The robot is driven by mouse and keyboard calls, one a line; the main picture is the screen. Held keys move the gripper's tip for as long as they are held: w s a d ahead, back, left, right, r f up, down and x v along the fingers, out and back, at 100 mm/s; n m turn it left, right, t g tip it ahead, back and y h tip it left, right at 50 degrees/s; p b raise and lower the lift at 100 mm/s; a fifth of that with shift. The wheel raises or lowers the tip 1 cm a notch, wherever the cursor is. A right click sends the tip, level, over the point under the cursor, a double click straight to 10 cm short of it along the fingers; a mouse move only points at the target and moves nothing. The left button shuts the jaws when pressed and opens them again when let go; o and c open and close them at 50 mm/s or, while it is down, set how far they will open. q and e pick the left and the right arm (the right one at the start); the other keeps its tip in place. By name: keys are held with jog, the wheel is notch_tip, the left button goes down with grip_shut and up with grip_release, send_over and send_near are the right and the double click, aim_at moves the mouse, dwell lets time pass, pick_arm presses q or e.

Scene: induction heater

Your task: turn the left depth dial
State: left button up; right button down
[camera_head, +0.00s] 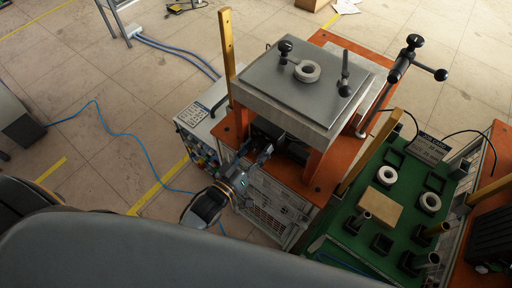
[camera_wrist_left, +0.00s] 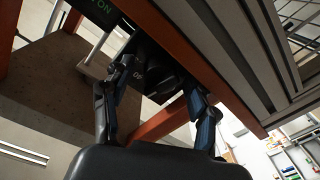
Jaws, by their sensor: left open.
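My left gripper (camera_head: 257,150) is at the front of the induction heater (camera_head: 300,95), just below its grey top plate. In the left wrist view the gripper (camera_wrist_left: 158,82) is open, with one dark finger on each side. A dark knob-like part with pale markings (camera_wrist_left: 139,74) lies between the fingertips; it looks like a dial, but its outline blends into the dark recess. I cannot tell whether the fingers touch it or whether it is the left depth dial. In the head view the dials are hidden in shadow and behind the gripper. My right gripper is not in view.
An orange frame bar (camera_wrist_left: 225,65) runs close beside the fingers in the left wrist view. A grey control box (camera_head: 200,120) stands left of the heater. A green work surface (camera_head: 345,215) with white rings is at right. A wooden post (camera_head: 227,50) rises at the heater's left corner.

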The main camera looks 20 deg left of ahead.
pick_arm(q)
jog(key=c, duration=1.2)
jog(key=shift+o, duration=0.2)
jog(key=shift+m, duration=0.3)
jog(key=m, duration=1)
jog(key=shift+m, duration=0.4)
jog(key=o, duration=1.2)
jog(key=shift+h, duration=0.4)
jog(key=shift+c, duration=0.2)
